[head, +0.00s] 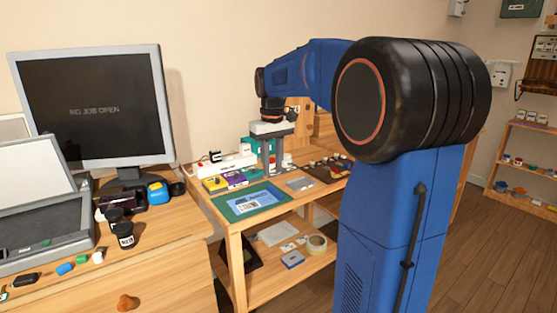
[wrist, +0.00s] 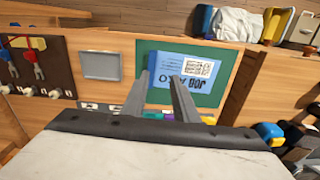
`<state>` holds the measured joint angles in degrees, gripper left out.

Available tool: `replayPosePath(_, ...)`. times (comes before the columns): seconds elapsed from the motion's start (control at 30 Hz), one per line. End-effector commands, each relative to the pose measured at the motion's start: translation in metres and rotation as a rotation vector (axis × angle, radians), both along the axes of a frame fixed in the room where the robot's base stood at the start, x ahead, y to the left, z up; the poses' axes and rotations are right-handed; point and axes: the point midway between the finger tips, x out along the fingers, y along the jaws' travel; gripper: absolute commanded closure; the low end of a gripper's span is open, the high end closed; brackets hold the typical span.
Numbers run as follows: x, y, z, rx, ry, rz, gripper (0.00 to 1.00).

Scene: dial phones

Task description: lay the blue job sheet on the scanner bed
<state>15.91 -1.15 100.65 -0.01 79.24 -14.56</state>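The blue job sheet (head: 249,202) lies flat on a green mat (head: 229,212) at the front left of a wooden shelf unit. In the wrist view the sheet (wrist: 180,73) shows printed lettering and a white code block, with the mat (wrist: 144,52) around it. My gripper (head: 271,172) hangs pointing down above the shelf top, behind the sheet in the head view. In the wrist view its two fingers (wrist: 160,82) are apart with nothing held between them, and their tips overlap the sheet's near edge. The scanner (head: 45,237) stands on the left desk with its lid raised; its bed is partly cut off.
A monitor (head: 95,110) reading "NO JOB OPEN" stands behind the scanner. A black labelled jar (head: 124,236) and small coloured items line the desk. Boxes (head: 217,183) and a grey plate (head: 300,184) lie near the sheet. A gap separates desk and shelf.

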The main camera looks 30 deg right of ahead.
Motion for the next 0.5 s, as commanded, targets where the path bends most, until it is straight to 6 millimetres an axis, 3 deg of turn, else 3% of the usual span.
replayPosePath(0.27, 0.016, -0.014, -0.004, 0.007, 0.022, -0.002, 0.73)
replayPosePath(0.5, 0.015, -0.013, -0.025, 0.007, 0.024, -0.002, 0.73)
